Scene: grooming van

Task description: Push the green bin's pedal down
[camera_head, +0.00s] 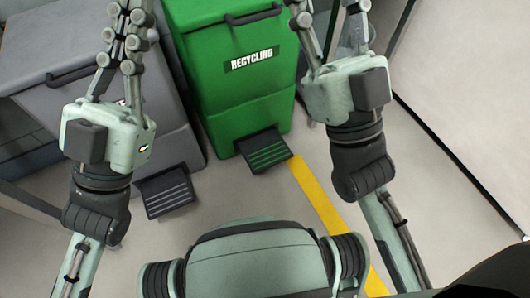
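A grey bin (165,110) with a black, grey-striped pedal (167,191) stands left of the green one. A yellow floor line (318,196) runs from near the green pedal to the bottom. The pale floor (235,190) in front of the pedals is clear. A white wall (470,80) is at right.

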